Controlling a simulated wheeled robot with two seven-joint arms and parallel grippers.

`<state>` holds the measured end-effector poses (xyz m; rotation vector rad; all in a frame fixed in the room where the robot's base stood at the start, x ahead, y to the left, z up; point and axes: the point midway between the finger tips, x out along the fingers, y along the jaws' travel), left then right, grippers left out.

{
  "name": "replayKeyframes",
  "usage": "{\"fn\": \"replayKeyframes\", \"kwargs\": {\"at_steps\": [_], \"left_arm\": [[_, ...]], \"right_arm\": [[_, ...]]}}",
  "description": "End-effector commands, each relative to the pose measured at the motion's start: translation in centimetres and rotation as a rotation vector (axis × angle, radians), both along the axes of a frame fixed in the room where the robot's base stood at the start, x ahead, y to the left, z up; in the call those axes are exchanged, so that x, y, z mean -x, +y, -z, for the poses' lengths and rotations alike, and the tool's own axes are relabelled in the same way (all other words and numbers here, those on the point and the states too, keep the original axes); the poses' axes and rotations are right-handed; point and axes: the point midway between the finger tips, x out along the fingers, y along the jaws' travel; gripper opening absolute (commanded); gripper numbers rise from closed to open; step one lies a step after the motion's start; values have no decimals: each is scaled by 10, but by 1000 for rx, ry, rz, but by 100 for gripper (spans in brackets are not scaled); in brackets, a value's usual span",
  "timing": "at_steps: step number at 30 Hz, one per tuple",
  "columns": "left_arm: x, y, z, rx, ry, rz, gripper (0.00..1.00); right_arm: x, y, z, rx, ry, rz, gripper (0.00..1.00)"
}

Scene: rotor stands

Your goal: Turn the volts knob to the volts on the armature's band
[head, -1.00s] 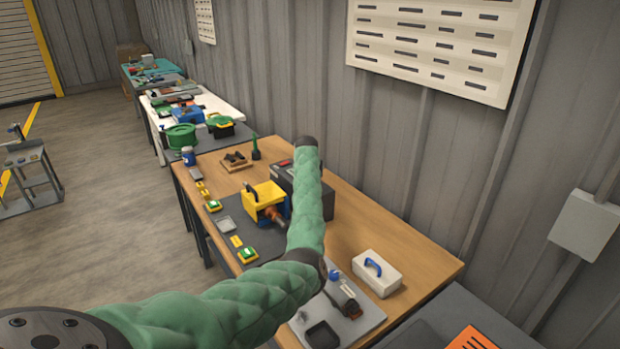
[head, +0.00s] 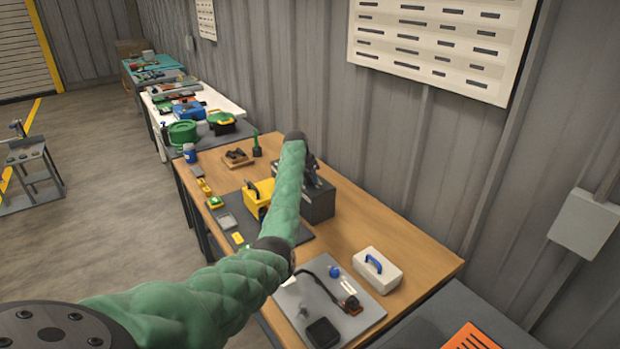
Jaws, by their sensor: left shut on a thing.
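My left arm reaches across the bench, and my left gripper (head: 313,176) is at the top of a dark grey box (head: 318,204). The gripper is small and dark here; it appears shut on the volts knob, which the fingers hide. No dial marks can be read. A yellow stand (head: 255,194) is left of the box, partly behind my arm. The armature and its band are hidden behind my arm. My right gripper is not in view.
A grey tray (head: 368,318) with a black dish (head: 322,333) and a corded tool is at the near end. A white case (head: 377,271) with a blue handle stands beside it. Bare wood lies right of the box.

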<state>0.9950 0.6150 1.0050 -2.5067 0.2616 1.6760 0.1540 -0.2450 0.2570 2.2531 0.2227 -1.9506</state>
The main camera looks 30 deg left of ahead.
Motion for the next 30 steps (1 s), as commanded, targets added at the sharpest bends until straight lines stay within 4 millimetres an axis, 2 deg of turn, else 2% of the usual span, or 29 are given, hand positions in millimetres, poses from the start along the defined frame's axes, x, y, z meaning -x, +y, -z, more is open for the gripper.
{"fn": "replayKeyframes", "kwargs": {"at_steps": [14,15,17,26,30], "left_arm": [[0,0,0,1,1,10,10],[0,0,0,1,1,10,41],[0,0,0,1,1,10,53],[0,0,0,0,0,10,55],[3,2,-7,-1,-1,9,55]], "right_arm": [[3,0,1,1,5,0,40],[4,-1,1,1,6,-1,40],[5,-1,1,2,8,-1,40],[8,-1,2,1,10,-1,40],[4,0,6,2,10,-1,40]]}}
